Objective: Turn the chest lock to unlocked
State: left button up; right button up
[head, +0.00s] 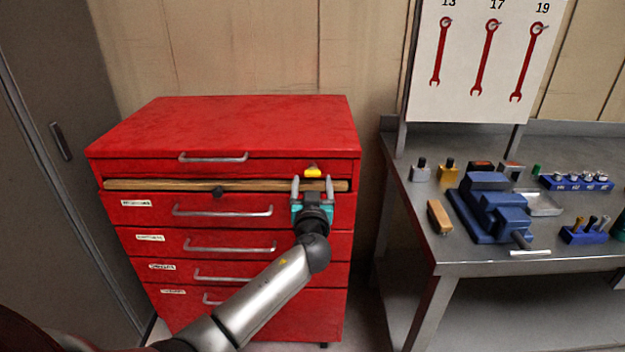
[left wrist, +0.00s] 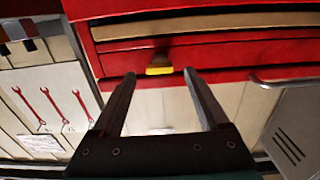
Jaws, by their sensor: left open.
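The red tool chest (head: 230,125) stands against the back wall in the head view. Its lock is a small yellow knob (head: 313,172) at the right of the top drawer's front, with its long side lying roughly level. The knob also shows in the left wrist view (left wrist: 159,69), on the red front. My left gripper (head: 312,183) is open in front of the knob, one finger to each side of it. In the left wrist view the open fingers (left wrist: 160,76) point at the knob, with a gap on both sides. My right gripper is out of view.
A wooden bar (head: 160,185) with a black knob (head: 217,192) runs across the chest under the top drawer. Drawer handles (head: 222,211) stick out below. A metal bench (head: 470,258) with a blue vise (head: 490,208) stands to the right. A grey cabinet (head: 60,190) is at the left.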

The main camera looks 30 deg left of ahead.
aim_at(313, 173)
pick_arm(q)
jog(key=shift+x, duration=1.2)
jog(key=shift+c, duration=0.4)
grip_shut()
